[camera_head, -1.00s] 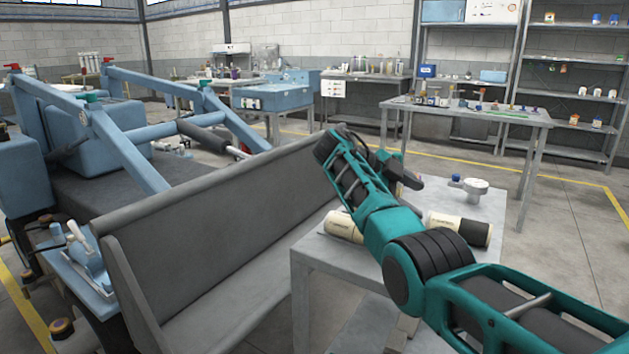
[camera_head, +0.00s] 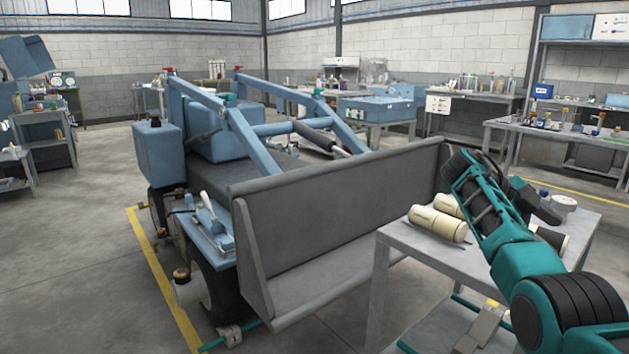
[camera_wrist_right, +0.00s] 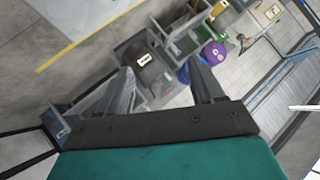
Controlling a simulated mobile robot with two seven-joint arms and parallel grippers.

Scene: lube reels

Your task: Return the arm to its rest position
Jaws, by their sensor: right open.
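My right arm (camera_head: 492,212), teal and black, comes in from the lower right of the head view and is folded above a small grey table (camera_head: 432,258). My right gripper (camera_head: 540,207) is partly hidden behind the arm there. In the right wrist view, my right gripper (camera_wrist_right: 165,85) shows two dark fingers spread apart with nothing between them. My left arm and gripper are not in view.
Cream cylinders (camera_head: 438,223) and a white round part (camera_head: 564,203) are on the small table, close to the arm. Floor at the far left (camera_head: 80,250) is clear.

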